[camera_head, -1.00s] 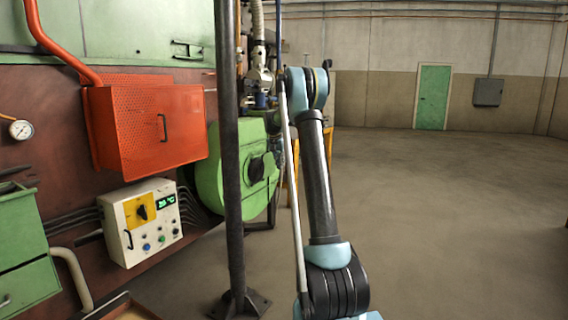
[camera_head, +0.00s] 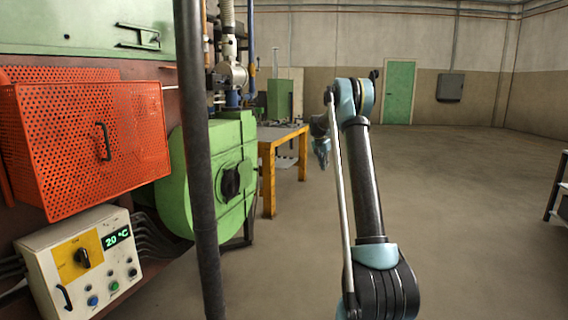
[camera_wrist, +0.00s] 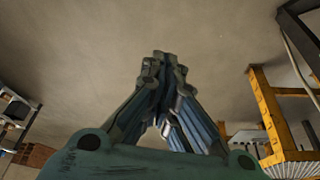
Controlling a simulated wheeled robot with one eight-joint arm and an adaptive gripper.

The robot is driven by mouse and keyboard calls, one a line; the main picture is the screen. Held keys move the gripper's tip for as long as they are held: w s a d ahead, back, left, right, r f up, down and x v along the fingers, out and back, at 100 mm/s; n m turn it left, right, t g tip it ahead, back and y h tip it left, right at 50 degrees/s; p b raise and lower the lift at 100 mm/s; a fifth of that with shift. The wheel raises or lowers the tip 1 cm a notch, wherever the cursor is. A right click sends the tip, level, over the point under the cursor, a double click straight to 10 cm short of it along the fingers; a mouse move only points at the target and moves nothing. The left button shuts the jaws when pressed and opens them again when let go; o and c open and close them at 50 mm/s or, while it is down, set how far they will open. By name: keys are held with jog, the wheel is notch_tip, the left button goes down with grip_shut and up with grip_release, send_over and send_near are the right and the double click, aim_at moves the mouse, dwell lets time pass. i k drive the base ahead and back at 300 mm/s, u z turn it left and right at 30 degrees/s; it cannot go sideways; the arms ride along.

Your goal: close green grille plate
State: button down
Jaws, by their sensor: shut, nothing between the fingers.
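A green round housing (camera_head: 205,180) stands on the left of the head view, behind a dark post, with a dark round part (camera_head: 232,180) on its face. I cannot tell for sure which part is the green grille plate; no green grille shows plainly. My gripper (camera_head: 322,155) shows small in the head view, beside my arm and apart from the housing, above the floor to its right. In the wrist view my gripper (camera_wrist: 165,62) has its fingers together and empty, with bare floor behind them.
A dark vertical post (camera_head: 200,150) stands before the housing. An orange perforated box (camera_head: 90,145) and a control box (camera_head: 82,260) reading 20 °C are at left. A yellow-legged table (camera_head: 268,180) is behind the housing. It also shows in the wrist view (camera_wrist: 268,115). Open floor lies right.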

aim_at(246, 169)
jog(key=u, duration=0.3)
jog(key=i, duration=1.35)
jog(key=u, duration=0.25)
